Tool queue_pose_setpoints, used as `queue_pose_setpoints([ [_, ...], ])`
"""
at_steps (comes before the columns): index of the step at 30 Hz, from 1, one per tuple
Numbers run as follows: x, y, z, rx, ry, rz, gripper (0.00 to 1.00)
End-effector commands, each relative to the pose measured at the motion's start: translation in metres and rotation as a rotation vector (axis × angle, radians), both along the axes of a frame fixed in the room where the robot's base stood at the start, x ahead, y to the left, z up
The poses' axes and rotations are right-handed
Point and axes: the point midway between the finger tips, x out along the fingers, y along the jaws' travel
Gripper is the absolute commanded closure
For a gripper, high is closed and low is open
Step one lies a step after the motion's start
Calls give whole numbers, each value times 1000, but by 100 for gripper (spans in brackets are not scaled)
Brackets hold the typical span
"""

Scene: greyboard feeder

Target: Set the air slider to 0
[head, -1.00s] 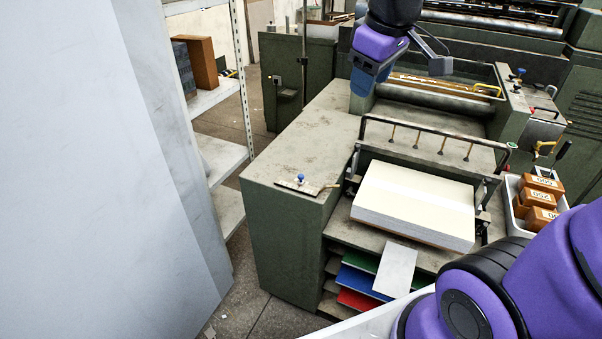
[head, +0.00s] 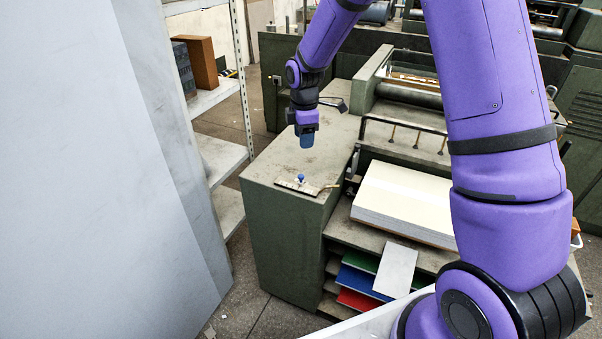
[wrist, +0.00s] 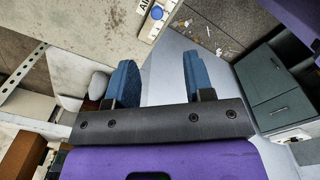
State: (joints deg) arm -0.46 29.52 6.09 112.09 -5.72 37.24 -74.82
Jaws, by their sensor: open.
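The air slider is a small blue knob (head: 300,177) on a pale scale plate (head: 297,187), set on the front of the green cabinet's worn top. In the wrist view the blue knob (wrist: 157,12) is at the top edge beside the letters "AI", the rest of the plate being cut off. My gripper (head: 306,141) hangs above the cabinet top, a little behind and above the knob. In the wrist view its blue fingers (wrist: 158,82) are apart with nothing between them.
A stack of pale board (head: 405,205) lies right of the cabinet (head: 285,240). A dark bar (head: 405,124) with brass hooks stands behind it. White shelves (head: 222,155) stand at the left. The cabinet top around the knob is mostly clear.

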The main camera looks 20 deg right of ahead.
Motion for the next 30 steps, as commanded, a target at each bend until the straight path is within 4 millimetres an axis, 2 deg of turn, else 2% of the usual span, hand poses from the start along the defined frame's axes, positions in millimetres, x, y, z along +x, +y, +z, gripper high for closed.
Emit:
queue_pose_setpoints([
  [1, 4, 2, -12, 1, 11, 26, 52],
  [3, 7, 3, -23, 3, 20, 56, 52],
  [11, 11, 5, -43, 5, 27, 89, 52],
  [24, 10, 5, -115, 4, 29, 86, 52],
  [30, 11, 4, -135, 4, 27, 87, 52],
])
